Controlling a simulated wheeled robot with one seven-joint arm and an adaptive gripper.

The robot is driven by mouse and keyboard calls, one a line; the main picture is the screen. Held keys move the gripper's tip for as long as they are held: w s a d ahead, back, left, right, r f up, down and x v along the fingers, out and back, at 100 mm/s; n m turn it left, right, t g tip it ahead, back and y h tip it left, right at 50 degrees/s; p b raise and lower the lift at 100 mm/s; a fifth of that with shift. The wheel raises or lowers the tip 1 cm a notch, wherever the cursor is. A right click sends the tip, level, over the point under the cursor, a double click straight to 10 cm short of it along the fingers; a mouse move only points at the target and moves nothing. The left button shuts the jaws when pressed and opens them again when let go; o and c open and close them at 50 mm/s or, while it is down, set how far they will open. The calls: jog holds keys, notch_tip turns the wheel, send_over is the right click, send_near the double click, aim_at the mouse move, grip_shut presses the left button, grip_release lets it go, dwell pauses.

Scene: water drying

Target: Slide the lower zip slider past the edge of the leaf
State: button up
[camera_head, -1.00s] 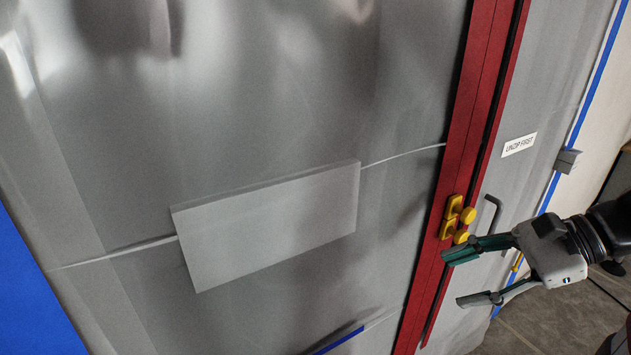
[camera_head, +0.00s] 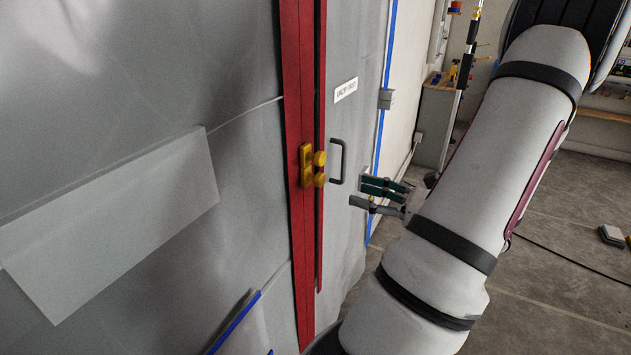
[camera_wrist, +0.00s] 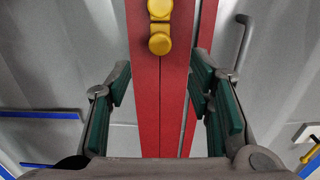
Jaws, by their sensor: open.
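A red zip strip (camera_head: 296,230) runs down the grey plastic sheet, with a dark seam along it. Two yellow sliders sit on it at mid-height, the upper slider (camera_head: 306,154) directly above the lower slider (camera_head: 307,178), each with a round knob. The wrist view shows the lower knob (camera_wrist: 160,43) at the top centre. My gripper (camera_head: 359,194) is open and empty, right of and a little below the lower slider, apart from it. In the wrist view its fingers (camera_wrist: 161,92) appear on either side of the red strip, below the knob.
A grey handle (camera_head: 340,162) stands out from the sheet between sliders and gripper. A label reading "UNZIP FIRST" (camera_head: 346,90) is above it. A pale rectangular panel (camera_head: 110,220) is at left. Open floor (camera_head: 560,230) lies at right.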

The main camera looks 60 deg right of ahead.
aim_at(323, 181)
jog(key=w, duration=1.1)
jog(key=shift+w+a+b, duration=0.1)
jog(key=shift+a+b, duration=0.2)
jog(key=shift+a, duration=0.1)
grip_shut()
